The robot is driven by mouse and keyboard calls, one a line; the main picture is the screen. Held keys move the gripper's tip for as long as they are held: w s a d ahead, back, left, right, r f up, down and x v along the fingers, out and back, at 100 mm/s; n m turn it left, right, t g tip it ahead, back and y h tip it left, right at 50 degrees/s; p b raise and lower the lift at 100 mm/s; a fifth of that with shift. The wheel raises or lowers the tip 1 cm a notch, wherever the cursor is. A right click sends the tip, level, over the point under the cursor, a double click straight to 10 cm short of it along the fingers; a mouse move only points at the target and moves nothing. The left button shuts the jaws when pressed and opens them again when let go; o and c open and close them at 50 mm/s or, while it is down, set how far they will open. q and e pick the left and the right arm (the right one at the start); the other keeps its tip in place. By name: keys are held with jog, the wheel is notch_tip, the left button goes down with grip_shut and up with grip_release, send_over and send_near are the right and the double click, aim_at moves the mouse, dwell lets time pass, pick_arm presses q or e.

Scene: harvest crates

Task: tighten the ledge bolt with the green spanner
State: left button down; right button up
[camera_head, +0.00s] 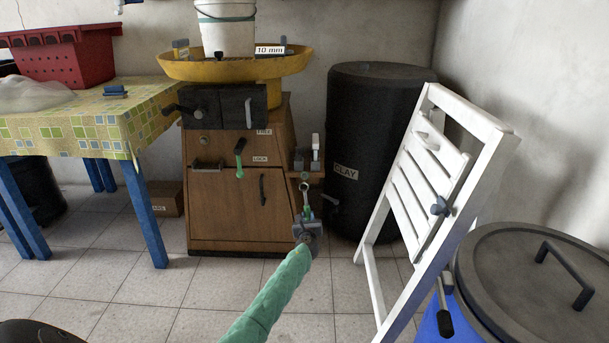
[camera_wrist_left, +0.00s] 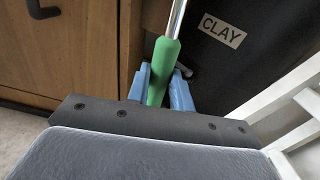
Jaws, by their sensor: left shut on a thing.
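The green spanner (camera_head: 305,199) stands roughly upright, its silver ring end up and its green handle down. My left gripper (camera_head: 307,215) is shut on the green handle; in the left wrist view the blue fingers (camera_wrist_left: 161,88) clasp the handle (camera_wrist_left: 162,72), and the shaft runs up out of the picture. The small wooden ledge (camera_head: 309,173) juts from the cabinet's right side just above the ring end. The bolt is too small to make out clearly, and I cannot tell whether the ring is around it. My right gripper is not in view.
The wooden cabinet (camera_head: 222,215) stands left of the spanner, the black CLAY barrel (camera_head: 375,125) behind right. A white folding chair (camera_head: 383,290) leans at right, beside a blue barrel with a grey lid (camera_head: 500,262). A cloth-covered table (camera_head: 75,130) stands left. Tiled floor is open in front.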

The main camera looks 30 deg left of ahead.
pick_arm(q)
jog(key=shift+s+d, duration=0.25)
jog(key=shift+s, duration=0.25)
jog(key=shift+r, duration=0.1)
